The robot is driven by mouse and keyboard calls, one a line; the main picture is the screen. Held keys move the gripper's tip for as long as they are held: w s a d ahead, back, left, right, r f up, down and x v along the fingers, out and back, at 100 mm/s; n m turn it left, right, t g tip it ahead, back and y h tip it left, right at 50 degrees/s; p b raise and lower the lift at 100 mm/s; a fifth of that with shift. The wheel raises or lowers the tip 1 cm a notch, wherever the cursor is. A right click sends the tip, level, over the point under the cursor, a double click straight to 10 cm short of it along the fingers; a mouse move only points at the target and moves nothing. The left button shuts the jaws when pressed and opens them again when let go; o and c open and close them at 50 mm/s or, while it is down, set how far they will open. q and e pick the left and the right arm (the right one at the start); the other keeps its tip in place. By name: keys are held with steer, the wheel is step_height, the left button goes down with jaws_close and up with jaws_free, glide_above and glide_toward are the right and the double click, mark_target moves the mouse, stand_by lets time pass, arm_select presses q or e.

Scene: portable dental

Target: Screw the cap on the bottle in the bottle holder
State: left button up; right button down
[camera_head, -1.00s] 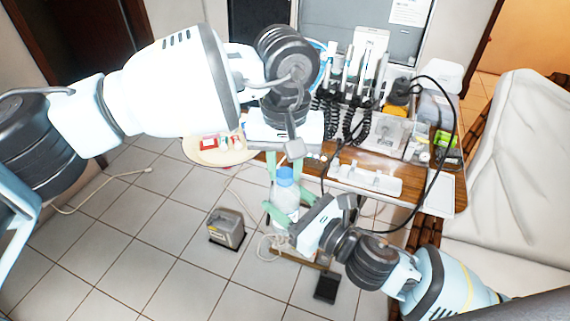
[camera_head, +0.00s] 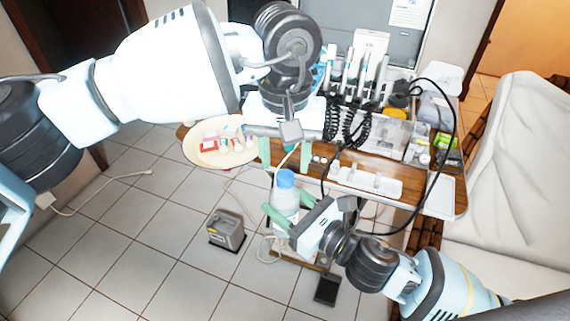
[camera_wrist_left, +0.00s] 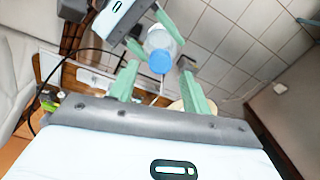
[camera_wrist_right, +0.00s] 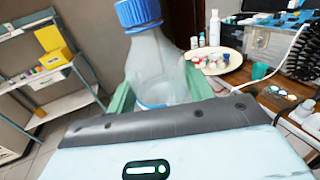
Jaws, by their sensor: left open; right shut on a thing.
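The clear bottle (camera_head: 285,197) stands roughly upright in front of the table edge, clear of the tabletop. My right gripper (camera_head: 287,211) is shut on its body; the bottle also shows between the fingers in the right wrist view (camera_wrist_right: 160,72). The blue cap (camera_head: 285,178) sits on top of the bottle, and its side shows in the right wrist view (camera_wrist_right: 138,13). I cannot tell how tight it is. My left gripper (camera_head: 285,155) is open and empty just above the cap, fingers pointing down. The left wrist view shows the cap (camera_wrist_left: 159,61) between its fingers. I cannot make out the bottle holder.
A wooden table (camera_head: 330,154) carries a dental unit with coiled cords (camera_head: 350,120). A round cream tray (camera_head: 195,152) with small items stands to its left. A grey box (camera_head: 226,229) and a dark pedal (camera_head: 327,290) are on the floor. The floor at left is mostly free.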

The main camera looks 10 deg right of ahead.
arm_select(q)
steer(key=shift+r, duration=0.8)
steer(key=shift+c, duration=0.3)
steer(key=n, duration=0.2)
steer(key=shift+s+r+n, duration=0.1)
steer(key=shift+r+n, duration=0.05)
steer(key=shift+n, duration=0.25)
steer(key=n, duration=0.4)
steer(key=shift+d+r+n, duration=0.15)
steer(key=shift+r+n, duration=0.1)
steer(key=shift+n, duration=0.15)
steer(key=n, duration=0.6)
steer(key=shift+s+r, duration=0.1)
steer(key=shift+r, duration=0.25)
steer(key=n, duration=0.5)
steer(key=shift+r, duration=0.3)
steer(key=n, duration=0.3)
steer(key=shift+r+n, duration=0.25)
steer(key=shift+n, duration=0.05)
steer(key=n, duration=0.6)
steer(key=shift+w+r+n, duration=0.2)
steer(key=shift+r+n, duration=0.2)
